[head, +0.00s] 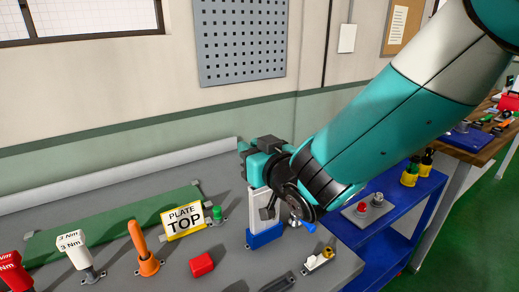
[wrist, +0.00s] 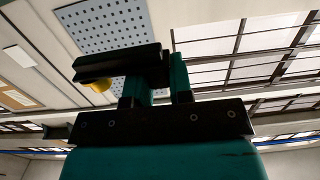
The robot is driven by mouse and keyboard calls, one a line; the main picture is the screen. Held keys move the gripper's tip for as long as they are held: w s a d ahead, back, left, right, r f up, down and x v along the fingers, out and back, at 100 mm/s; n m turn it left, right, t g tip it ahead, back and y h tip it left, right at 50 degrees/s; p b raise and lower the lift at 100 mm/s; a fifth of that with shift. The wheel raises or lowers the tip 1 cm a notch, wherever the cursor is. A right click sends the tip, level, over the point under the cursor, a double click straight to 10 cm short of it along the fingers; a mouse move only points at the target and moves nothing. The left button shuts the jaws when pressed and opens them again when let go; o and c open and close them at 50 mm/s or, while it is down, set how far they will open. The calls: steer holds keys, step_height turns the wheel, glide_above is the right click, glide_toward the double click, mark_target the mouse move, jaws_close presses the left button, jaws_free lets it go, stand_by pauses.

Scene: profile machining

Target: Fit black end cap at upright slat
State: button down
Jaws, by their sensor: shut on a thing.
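The upright slat (head: 256,208) is pale and stands in a blue holder (head: 265,236) on the grey bench in the head view. My gripper (head: 250,158) is over the top of the slat, teal and black, and hides its upper end. It is shut on the black end cap, which I cannot clearly tell apart from the dark gripper parts. In the wrist view the dark and teal gripper (wrist: 158,80) fills the middle. The slat does not show clearly there. I cannot tell whether the cap touches the slat.
A white switch (head: 318,261) lies in front. A blue shelf cart (head: 400,215) is to the right.

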mark_target(255, 192)
steer(key=shift+d+f+b, duration=0.25)
steer(key=shift+f+b, duration=1.05)
steer(key=shift+b, duration=0.4)
step_height(255, 192, down, 2)
steer(key=b, duration=0.3)
steer(key=shift+f, duration=0.25)
steer(key=shift+b, duration=0.9)
steer(key=shift+f+b, duration=1.05)
steer(key=shift+b, duration=0.15)
steer(key=c, duration=0.9)
jaws_free()
steer(key=shift+c, duration=0.2)
